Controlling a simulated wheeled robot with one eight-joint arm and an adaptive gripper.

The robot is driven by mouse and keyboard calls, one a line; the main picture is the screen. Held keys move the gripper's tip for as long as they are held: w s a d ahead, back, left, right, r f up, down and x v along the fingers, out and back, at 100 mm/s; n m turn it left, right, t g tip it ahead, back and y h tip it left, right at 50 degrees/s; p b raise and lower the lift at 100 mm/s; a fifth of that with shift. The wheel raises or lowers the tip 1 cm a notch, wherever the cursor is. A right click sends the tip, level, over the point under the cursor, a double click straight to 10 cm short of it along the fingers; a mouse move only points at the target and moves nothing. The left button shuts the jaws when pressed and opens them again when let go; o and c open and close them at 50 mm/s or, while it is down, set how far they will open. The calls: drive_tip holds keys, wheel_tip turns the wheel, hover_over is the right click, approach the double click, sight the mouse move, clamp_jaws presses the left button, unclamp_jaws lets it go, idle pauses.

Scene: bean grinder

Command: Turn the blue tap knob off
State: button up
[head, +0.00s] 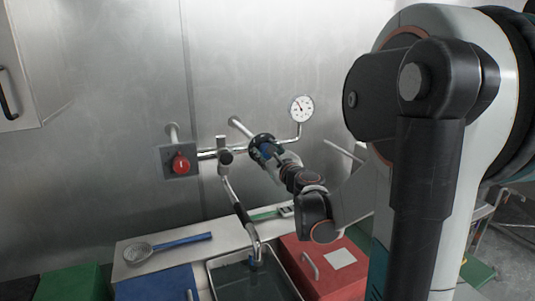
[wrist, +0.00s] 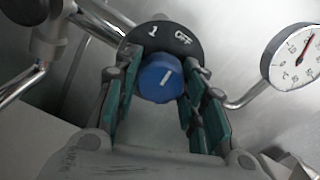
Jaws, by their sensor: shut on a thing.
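The blue tap knob (wrist: 160,80) sits in front of a dark round dial plate (wrist: 168,38) marked "1" and "OFF". A short white line on the knob is tilted up and to the right. My gripper (wrist: 163,88) has its teal-padded fingers on both sides of the knob and is shut on it.
A red button box (head: 180,164) and a pipe joint with a spout (head: 232,190) are to the left.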

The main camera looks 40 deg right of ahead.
drive_tip(key=shift+m, duration=0.6)
drive_tip(key=o, duration=1.1)
drive_tip(key=v, duration=0.7)
drive_tip(key=shift+s, duration=0.3)
